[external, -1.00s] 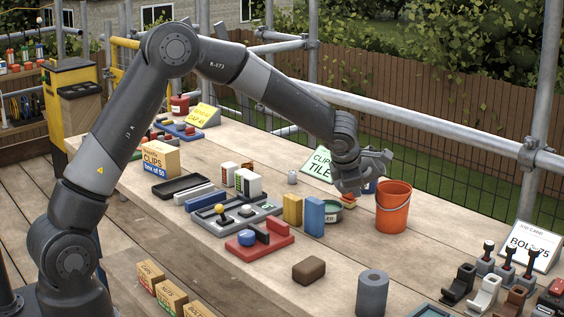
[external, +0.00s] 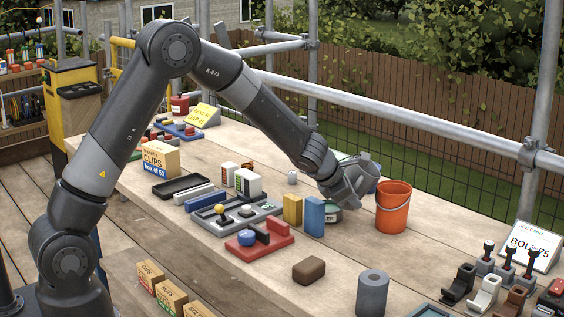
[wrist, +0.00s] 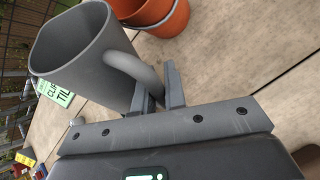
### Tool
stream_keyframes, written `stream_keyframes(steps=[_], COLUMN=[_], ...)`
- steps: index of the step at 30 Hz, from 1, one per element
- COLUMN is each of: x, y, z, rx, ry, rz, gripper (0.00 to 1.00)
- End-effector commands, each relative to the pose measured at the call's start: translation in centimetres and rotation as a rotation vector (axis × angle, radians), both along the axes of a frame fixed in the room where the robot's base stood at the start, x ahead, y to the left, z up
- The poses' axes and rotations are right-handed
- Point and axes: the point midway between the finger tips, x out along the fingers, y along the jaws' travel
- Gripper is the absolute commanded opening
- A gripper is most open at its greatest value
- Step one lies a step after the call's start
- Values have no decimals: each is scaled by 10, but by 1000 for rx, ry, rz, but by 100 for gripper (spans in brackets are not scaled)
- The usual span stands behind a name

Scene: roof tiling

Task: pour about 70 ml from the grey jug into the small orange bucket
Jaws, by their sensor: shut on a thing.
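The grey jug (wrist: 85,62) is held by its handle between the fingers of my gripper (wrist: 160,92), as the wrist view shows. In the external view the jug (external: 364,170) is in the air just left of the small orange bucket, its mouth above the bucket's rim. My gripper (external: 345,188) hides part of it. The jug's contents do not show, and no stream is visible. The orange bucket (external: 393,210) stands upright on the bench with its wire handle down.
A brown block (external: 309,270) and a grey cylinder (external: 372,293) are in front. Bare bench lies right of the bucket.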

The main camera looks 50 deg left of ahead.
Motion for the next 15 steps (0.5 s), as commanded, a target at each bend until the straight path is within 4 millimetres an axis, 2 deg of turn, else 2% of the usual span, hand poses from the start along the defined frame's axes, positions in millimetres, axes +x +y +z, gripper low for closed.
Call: stream_keyframes(steps=[6, 15], x=[-2, -1], y=[-1, 1], z=[-7, -8], rx=[-17, -41], ry=[-3, -29], rz=[-4, -4], gripper=[0, 0])
